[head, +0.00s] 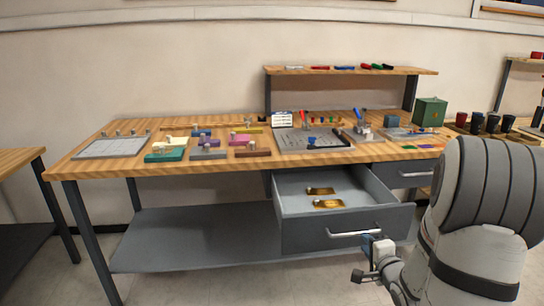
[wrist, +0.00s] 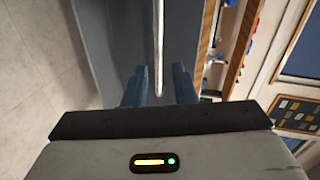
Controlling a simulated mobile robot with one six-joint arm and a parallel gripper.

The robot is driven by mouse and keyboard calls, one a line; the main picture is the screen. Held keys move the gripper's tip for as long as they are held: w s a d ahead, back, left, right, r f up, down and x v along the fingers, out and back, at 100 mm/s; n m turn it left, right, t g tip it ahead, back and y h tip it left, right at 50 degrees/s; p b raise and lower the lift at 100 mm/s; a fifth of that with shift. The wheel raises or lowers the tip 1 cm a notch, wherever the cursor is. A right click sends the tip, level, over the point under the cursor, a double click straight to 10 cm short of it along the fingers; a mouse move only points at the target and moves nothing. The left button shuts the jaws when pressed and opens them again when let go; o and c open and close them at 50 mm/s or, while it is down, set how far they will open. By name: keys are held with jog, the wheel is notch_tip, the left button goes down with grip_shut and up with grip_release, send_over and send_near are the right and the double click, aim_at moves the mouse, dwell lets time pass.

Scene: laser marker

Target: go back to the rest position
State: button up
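My gripper (head: 376,246) is just in front of the open drawer (head: 300,235), near the right end of its pale bar handle (head: 354,233). In the wrist view my gripper (wrist: 159,72) has its two blue fingers apart, with a gap between them. The handle (wrist: 158,35) lines up with that gap, and its near end shows close to the fingertips. I see nothing held. I cannot tell whether a finger touches the handle. My arm stands folded at the right of the head view.
The drawer sticks out under the workbench (head: 110,165) and holds two brass-coloured plates (head: 328,204). A closed drawer (head: 410,173) is to its right. The bench top carries blocks, plates, tools and a green box (head: 430,111). Floor is clear in front.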

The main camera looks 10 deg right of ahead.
jog(key=s+a+r+n+g+h+p, duration=0.1)
jog(key=s+a+r+n+g+p, duration=0.3)
jog(key=r, duration=0.3)
jog(key=s+a+r+n+g+h+p, duration=0.2)
jog(key=s+a+r+n+g+p, duration=0.15)
jog(key=r+p, duration=0.3)
jog(key=s+a+r+n+g+y+p, duration=0.1)
jog(key=s+a+r+n+g+p, duration=0.1)
jog(key=s, duration=0.6)
jog(key=s+a+r+n+g+y+p, duration=0.1)
jog(key=s+a+r+n+g+p, duration=0.2)
jog(key=s+a+r+n, duration=0.4)
jog(key=shift+s+a+r+y+p, duration=0.4)
jog(key=shift+r+p, duration=0.1)
jog(key=shift+r, duration=0.2)
jog(key=shift+w+d, duration=0.1)
jog(key=shift+w, duration=0.05)
